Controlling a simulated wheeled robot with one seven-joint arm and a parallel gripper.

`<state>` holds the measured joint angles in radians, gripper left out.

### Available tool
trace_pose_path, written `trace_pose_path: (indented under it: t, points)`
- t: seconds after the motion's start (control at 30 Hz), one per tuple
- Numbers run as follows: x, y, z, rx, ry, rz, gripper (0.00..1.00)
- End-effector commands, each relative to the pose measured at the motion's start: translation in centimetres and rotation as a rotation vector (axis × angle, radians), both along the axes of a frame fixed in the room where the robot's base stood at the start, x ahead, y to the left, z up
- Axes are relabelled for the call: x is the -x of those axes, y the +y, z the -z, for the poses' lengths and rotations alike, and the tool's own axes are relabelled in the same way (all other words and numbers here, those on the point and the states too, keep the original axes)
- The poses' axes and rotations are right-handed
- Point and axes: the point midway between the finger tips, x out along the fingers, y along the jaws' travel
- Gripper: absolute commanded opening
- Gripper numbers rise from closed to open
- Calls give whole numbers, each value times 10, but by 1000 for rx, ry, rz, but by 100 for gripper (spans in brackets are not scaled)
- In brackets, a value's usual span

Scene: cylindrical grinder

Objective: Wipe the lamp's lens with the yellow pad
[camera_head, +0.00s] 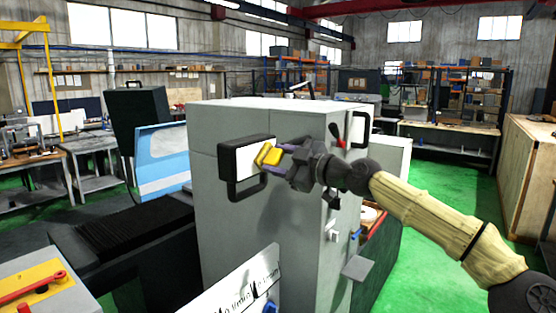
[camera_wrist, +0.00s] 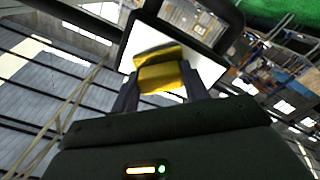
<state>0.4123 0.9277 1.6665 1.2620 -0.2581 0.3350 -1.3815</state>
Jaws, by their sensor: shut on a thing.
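The lamp (camera_head: 229,160) is a dark box with a white lens (camera_head: 253,172), fixed by a bracket to the side of a grey machine cabinet. My gripper (camera_head: 276,160) is shut on the yellow pad (camera_head: 267,155) and holds it in front of the lens. In the wrist view the yellow pad (camera_wrist: 161,73) sits between my fingers, over the white lens (camera_wrist: 203,62) inside its dark frame. The pad hides part of the lens. I cannot tell for certain whether the pad touches it.
The grey cabinet (camera_head: 222,225) stands right below and behind the lamp. A second lamp (camera_head: 359,128) and a red lever (camera_head: 337,134) are at its right side. A black bellows cover (camera_head: 135,235) lies at left. Green floor (camera_head: 440,200) is open at right.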

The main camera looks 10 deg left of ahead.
Motion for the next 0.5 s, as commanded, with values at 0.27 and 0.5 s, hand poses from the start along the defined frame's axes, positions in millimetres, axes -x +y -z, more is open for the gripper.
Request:
trace_pose_path:
  t: [0.27,0.5]
  points:
    - [-11,-3,-3,-2,2,-1,27]
    - [-28,-9,-3,-2,1,0,27]
